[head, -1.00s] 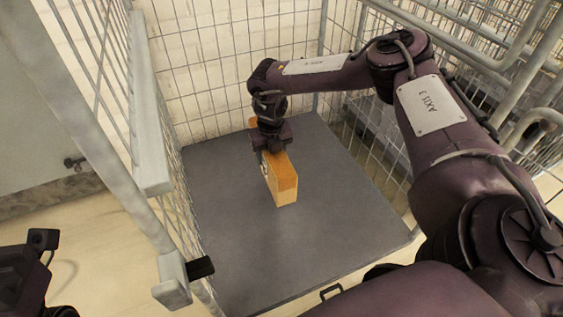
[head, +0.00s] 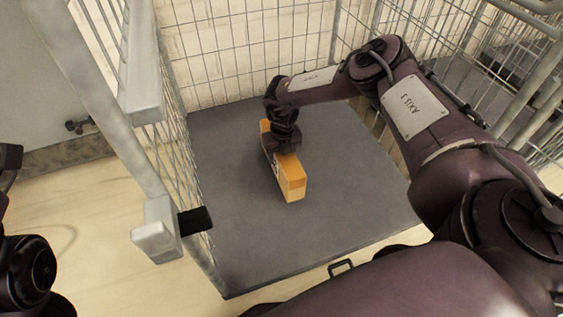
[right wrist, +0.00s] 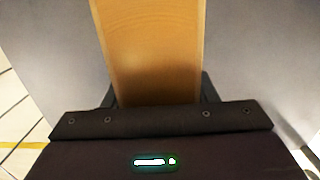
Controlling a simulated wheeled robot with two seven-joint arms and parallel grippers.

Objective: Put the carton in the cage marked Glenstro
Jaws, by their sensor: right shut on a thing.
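The carton (head: 291,180) is an orange-brown box inside a wire cage, over the grey cage floor (head: 235,235). My right gripper (head: 284,148) is above the carton and shut on it from the top. In the right wrist view the carton (right wrist: 148,45) runs up from between the two dark fingers of the gripper (right wrist: 160,95). I cannot tell whether the carton's underside touches the floor. No cage marking is readable in these frames. Part of my left arm shows at the left edge of the head view, but its gripper fingers do not show.
Wire mesh walls (head: 245,55) enclose the back and sides of the cage. A grey frame post (head: 85,110) and a latch block (head: 157,238) stand at the left. Bare cage floor surrounds the carton. More metal cage framework (head: 520,70) is at the right.

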